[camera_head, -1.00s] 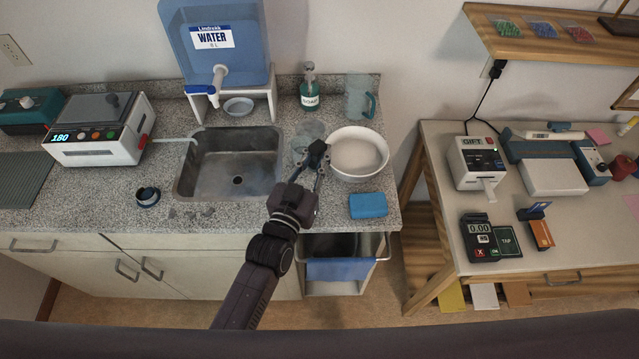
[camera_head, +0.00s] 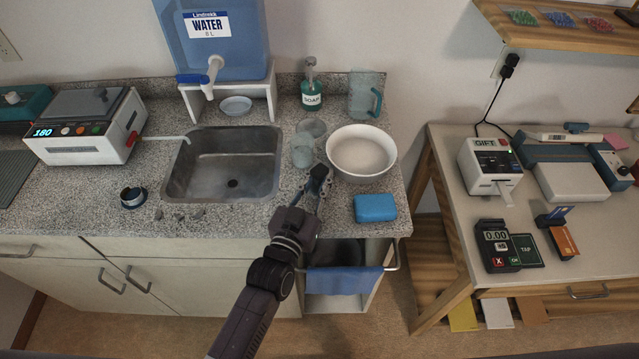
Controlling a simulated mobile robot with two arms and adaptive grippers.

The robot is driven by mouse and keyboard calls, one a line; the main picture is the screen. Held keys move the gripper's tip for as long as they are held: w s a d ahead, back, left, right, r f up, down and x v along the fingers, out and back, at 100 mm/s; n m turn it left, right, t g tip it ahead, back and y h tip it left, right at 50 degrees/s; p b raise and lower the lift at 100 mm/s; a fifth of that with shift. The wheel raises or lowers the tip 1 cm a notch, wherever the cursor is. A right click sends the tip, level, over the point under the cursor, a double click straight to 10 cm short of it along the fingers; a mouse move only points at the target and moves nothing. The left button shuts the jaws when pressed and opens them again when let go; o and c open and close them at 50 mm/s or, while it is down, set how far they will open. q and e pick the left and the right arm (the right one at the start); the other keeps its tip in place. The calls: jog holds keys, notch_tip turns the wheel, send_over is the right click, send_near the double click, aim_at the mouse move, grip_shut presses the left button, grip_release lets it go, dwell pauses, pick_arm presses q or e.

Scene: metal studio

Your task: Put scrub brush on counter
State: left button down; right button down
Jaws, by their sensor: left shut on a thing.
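My left gripper (camera_head: 315,187) is over the counter (camera_head: 235,215), just left of and in front of the white bowl (camera_head: 362,178). It is shut on a small dark thing, taken to be the scrub brush (camera_head: 319,171). The brush is mostly hidden by the fingers, and its bristles cannot be made out. I cannot tell whether it touches the counter. My right gripper is not in view.
A blue sponge (camera_head: 375,208) lies right of my gripper near the counter's front edge. Glasses (camera_head: 303,150) stand behind it. The sink (camera_head: 224,165) is to the left, with a round dark item (camera_head: 132,197) beyond. A blue towel (camera_head: 343,281) hangs below.

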pick_arm(q)
jog(key=shift+f, duration=0.1)
jog(key=shift+f, duration=0.15)
jog(key=c, duration=1.8)
grip_release()
